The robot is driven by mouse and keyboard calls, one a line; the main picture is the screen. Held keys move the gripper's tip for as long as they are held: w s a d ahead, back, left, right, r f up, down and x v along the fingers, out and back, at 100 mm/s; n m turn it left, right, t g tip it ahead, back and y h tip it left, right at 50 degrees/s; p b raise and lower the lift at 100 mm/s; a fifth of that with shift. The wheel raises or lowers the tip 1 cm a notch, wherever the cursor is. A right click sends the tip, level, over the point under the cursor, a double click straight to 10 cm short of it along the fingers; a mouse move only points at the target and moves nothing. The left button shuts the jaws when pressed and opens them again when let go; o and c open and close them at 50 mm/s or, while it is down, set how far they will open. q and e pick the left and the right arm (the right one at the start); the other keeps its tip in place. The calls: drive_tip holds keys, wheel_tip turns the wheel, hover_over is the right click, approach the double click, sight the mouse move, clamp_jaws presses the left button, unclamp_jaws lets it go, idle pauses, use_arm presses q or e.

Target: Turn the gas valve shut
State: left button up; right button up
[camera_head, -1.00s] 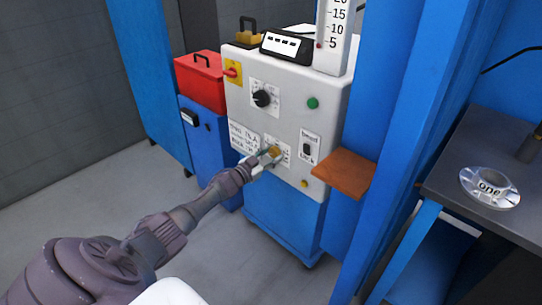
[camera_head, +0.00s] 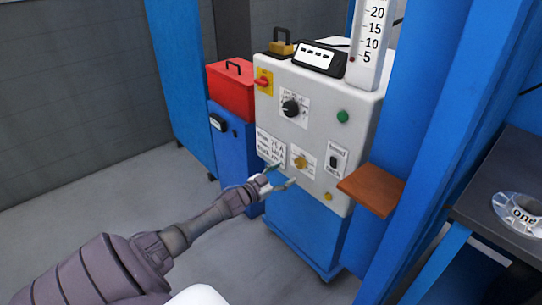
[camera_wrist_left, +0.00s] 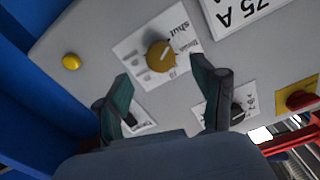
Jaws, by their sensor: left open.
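The gas valve is a yellow-brass knob (camera_head: 300,162) on a white label, low on the front of the grey panel (camera_head: 315,135). In the left wrist view the knob (camera_wrist_left: 160,57) carries a pale pointer line, and its label reads "shut" at one end. The pointer seems turned toward the printed words; its exact setting is hard to tell. My left gripper (camera_head: 284,175) is open and empty, just in front of the knob and slightly below left of it. In the left wrist view its fingers (camera_wrist_left: 162,76) spread to either side below the knob, apart from it. My right gripper is out of view.
The panel also holds a black dial (camera_head: 291,108), a red switch (camera_head: 264,82), a green button (camera_head: 343,117) and a black rocker switch (camera_head: 334,161). A brown shelf (camera_head: 370,192) juts out at the right beside a blue post. Open floor lies at left.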

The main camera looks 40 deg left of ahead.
use_arm(q)
drive_tip(key=s, duration=0.5)
drive_tip(key=shift+s+a, duration=0.25)
drive_tip(key=shift+s, duration=0.05)
